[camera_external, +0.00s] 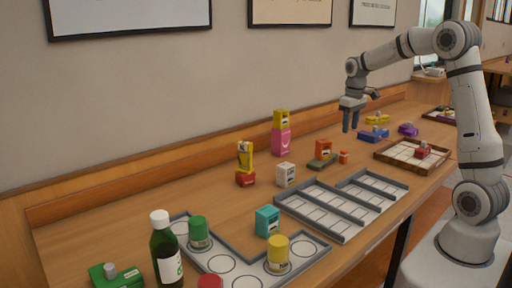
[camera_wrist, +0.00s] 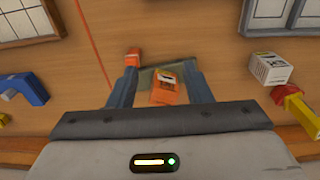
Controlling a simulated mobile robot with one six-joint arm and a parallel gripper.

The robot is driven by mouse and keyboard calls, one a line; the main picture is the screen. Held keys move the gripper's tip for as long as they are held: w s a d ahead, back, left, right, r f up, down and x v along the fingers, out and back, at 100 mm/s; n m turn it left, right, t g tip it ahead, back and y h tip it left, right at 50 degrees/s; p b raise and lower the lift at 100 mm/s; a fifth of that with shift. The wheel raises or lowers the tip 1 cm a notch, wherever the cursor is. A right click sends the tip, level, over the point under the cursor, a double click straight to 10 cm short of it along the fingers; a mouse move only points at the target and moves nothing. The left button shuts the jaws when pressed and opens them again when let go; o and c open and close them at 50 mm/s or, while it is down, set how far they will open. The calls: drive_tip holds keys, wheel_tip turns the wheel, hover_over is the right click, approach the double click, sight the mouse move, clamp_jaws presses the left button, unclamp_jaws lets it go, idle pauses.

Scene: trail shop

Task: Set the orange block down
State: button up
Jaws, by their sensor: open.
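The orange block (camera_external: 323,149) stands on a flat grey-green piece (camera_external: 322,163) on the table, near the middle of the external view. In the wrist view the orange block (camera_wrist: 167,86) shows between my two fingers, on the grey-green piece (camera_wrist: 147,78). My gripper (camera_external: 351,120) is open and points down, above the table near the orange block. In the wrist view its fingers (camera_wrist: 160,88) stand apart, with space on both sides of the block. A smaller orange-red piece (camera_external: 343,157) is beside it; it also shows in the wrist view (camera_wrist: 133,57).
A white block (camera_external: 285,175), a yellow-and-red stack (camera_external: 245,165) and a pink-and-yellow stack (camera_external: 281,133) stand to the left. A blue piece (camera_external: 373,134) lies to the right. A wall rises behind.

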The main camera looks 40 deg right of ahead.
drive_tip(key=s+a+r, duration=0.1)
drive_tip(key=s+a, duration=0.4)
drive_tip(key=s, duration=0.2)
drive_tip(key=s+a+r+t, duration=0.1)
drive_tip(key=s+a, duration=0.4)
drive_tip(key=s, duration=0.2)
drive_tip(key=shift+s+r, duration=0.15)
drive_tip(key=shift+r, duration=0.25)
drive_tip(key=shift+o, duration=0.4)
drive_tip(key=s+a+f, duration=0.3)
drive_tip(key=s, duration=0.7)
drive_tip(key=shift+s+a+t, duration=0.35)
drive_tip(key=shift+t, duration=0.05)
